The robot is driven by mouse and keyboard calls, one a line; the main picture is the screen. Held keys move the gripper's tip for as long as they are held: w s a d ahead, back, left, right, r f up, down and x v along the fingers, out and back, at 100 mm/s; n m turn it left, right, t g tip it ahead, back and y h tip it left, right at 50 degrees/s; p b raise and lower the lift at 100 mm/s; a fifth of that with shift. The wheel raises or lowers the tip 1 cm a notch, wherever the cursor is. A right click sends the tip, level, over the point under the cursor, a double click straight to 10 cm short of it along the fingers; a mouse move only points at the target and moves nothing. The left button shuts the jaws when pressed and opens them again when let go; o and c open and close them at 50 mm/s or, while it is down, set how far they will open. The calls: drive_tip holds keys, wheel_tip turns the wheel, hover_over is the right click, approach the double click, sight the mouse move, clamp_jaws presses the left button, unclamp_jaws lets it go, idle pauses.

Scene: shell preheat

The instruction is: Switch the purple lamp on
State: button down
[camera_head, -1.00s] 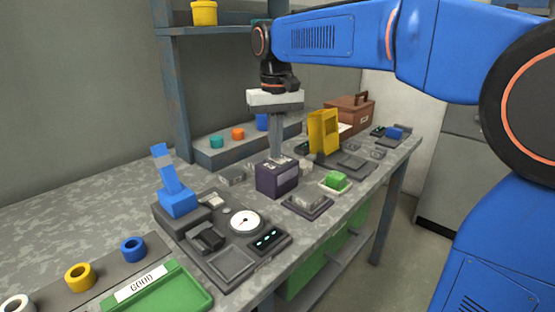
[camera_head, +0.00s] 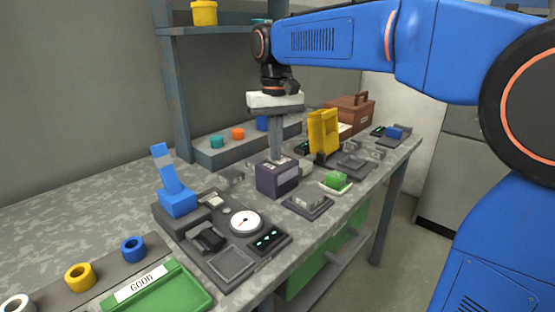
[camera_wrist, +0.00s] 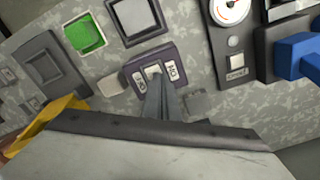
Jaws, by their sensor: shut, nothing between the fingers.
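A dark purple box (camera_head: 272,182) stands mid-bench; in the wrist view its top (camera_wrist: 137,61) carries a pale switch piece between two white labels. My gripper (camera_head: 277,157) is shut and empty, pointing down at the box's top. In the wrist view its fingertips (camera_wrist: 156,76) are at the switch piece and partly hide it; I cannot tell whether they touch. In front of the box, a grey square block sits on a purple-edged plate (camera_head: 308,203); it looks grey and unlit. It also shows in the wrist view (camera_wrist: 133,17).
A green block (camera_head: 336,180) sits on a pale plate to the right. A yellow upright piece (camera_head: 323,132) stands behind it. To the left are a dial gauge (camera_head: 245,222), a blue lever (camera_head: 176,200) and a green tray (camera_head: 160,290). A brown case (camera_head: 350,113) is at the back.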

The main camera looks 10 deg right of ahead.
wheel_tip(320, 180, up, 7)
drive_tip(key=shift+f, duration=0.2)
idle(0.6)
drive_tip(key=shift+s, duration=0.1)
drive_tip(key=s+d+f+t, duration=0.1)
drive_tip(key=s+d+f, duration=0.4)
drive_tip(key=s+f, duration=0.2)
drive_tip(key=s+d+f+t, duration=0.2)
drive_tip(key=s+d+f, duration=0.4)
drive_tip(key=s+f, duration=0.2)
drive_tip(key=s+d+f+m+t, duration=0.1)
drive_tip(key=s+d+f, duration=0.4)
drive_tip(key=s+f, duration=0.3)
drive_tip(key=s, duration=0.3)
drive_tip(key=shift+d+f+t, duration=0.25)
drive_tip(key=shift+t, duration=0.15)
drive_tip(key=shift+s, duration=0.1)
